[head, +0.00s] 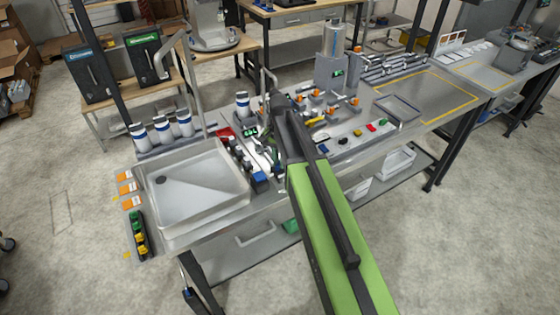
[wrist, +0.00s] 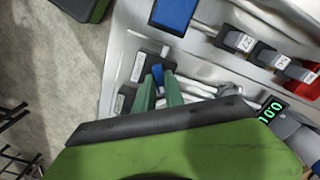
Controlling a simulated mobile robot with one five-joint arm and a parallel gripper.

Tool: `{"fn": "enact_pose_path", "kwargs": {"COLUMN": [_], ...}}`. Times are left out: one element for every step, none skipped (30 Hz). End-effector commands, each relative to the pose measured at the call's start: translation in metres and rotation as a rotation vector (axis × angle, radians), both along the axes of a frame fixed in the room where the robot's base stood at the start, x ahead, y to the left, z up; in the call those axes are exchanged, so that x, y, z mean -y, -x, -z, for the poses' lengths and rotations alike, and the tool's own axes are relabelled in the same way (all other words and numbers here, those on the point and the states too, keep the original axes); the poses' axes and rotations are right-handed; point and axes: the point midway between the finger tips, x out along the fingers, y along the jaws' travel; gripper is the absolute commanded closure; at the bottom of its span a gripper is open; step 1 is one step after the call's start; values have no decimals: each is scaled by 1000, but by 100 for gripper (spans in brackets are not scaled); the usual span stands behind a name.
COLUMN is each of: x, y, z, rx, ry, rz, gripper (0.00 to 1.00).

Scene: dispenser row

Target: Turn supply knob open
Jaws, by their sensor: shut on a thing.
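In the wrist view my gripper (wrist: 160,92) has its two green fingers closed around a small blue knob (wrist: 157,74). The knob stands on a dark valve block (wrist: 127,102) with pale labels, and its lower part is hidden by the fingers. I cannot read the labels, nor tell how far the knob is turned. In the head view my gripper (head: 264,152) reaches down at the bench beside the sink, and my arm hides much of that spot.
A shallow sink (head: 245,190) lies left of my gripper. A green digital display (head: 250,131) is close by; it also shows in the wrist view (wrist: 270,111). A blue block (wrist: 172,14) and dark labelled blocks (wrist: 238,40) sit near the knob. A grey tray (head: 398,109) lies right.

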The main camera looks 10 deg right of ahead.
Motion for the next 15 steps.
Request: {"fn": "enact_pose_path", "kwargs": {"x": [0,0,0,0,0,0,0,0,-1,-1,-1,-1,-1,-1,-1], "y": [-1,-1,-1,-1,-1,-1,-1,-1,-1,-1,-1,-1,-1,-1,-1], "z": [0,0,0,0,0,0,0,0,0,0,0,0,0,0,0], "rx": [2,3,2,2,2,2,2,2,2,2,2,2,2,2,2], "ry": [0,0,0,1,1,1,1,1,1,1,1,1,1,1,1], "rz": [-42,-70,-109,-137,-165,-204,-232,-260,-299,-327,-355,-394,-422,-451,-489], "gripper": [100,100,100,100,100,100,100,100,100,100,100,100,100,100,100]}}
